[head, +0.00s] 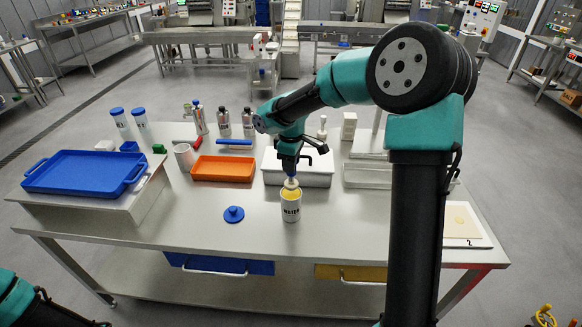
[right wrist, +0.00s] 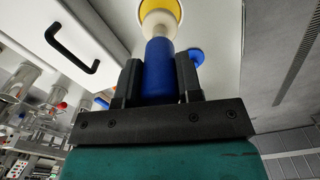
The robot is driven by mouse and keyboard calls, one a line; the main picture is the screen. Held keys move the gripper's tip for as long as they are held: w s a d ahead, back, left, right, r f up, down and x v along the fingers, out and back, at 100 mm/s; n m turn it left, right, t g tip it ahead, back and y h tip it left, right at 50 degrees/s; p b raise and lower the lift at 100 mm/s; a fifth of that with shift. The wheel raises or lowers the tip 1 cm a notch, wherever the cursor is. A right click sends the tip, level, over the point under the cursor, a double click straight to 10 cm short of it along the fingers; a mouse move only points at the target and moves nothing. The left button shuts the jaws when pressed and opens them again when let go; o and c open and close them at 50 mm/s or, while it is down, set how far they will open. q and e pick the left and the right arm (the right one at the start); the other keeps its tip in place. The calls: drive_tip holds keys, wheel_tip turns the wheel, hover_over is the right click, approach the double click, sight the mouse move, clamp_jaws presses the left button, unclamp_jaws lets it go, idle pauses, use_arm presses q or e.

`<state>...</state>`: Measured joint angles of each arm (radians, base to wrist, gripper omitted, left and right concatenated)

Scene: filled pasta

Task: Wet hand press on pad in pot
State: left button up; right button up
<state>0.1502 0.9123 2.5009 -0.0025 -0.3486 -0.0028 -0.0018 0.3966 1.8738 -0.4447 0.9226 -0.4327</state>
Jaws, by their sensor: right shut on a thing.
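My right gripper (head: 290,170) is over the middle of the table, pointing down. In the right wrist view my right gripper (right wrist: 160,80) is shut on the blue handle of the hand press (right wrist: 160,65). The pale lower end of the hand press (head: 291,184) is at the mouth of the white pot (head: 291,210), which has dark lettering. The pot's yellow inside, taken to be the pad (right wrist: 160,12), shows around the press. I cannot tell how firmly the press touches it. My left gripper is not in view; part of my left arm shows at the lower left.
A blue lid with a knob (head: 234,214) lies left of the pot. An orange tray (head: 223,168), a white box (head: 298,168) and a clear tray (head: 375,174) stand behind. A blue tray (head: 86,172) is at left, a board with dough (head: 464,222) at right. The table front is clear.

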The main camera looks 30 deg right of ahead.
drive_tip(key=shift+r, duration=2)
drive_tip(key=shift+f, duration=0.1)
drive_tip(key=shift+w+a+f+m, duration=0.2)
drive_tip(key=shift+a+f+m, duration=0.15)
drive_tip(key=shift+a, duration=0.1)
drive_tip(key=w+a+f+m, duration=0.2)
drive_tip(key=a+f+m, duration=0.8)
drive_tip(key=a, duration=0.3)
drive_tip(key=shift+w+f+m, duration=0.15)
drive_tip(key=shift+w+m, duration=0.05)
drive_tip(key=shift+m, duration=0.25)
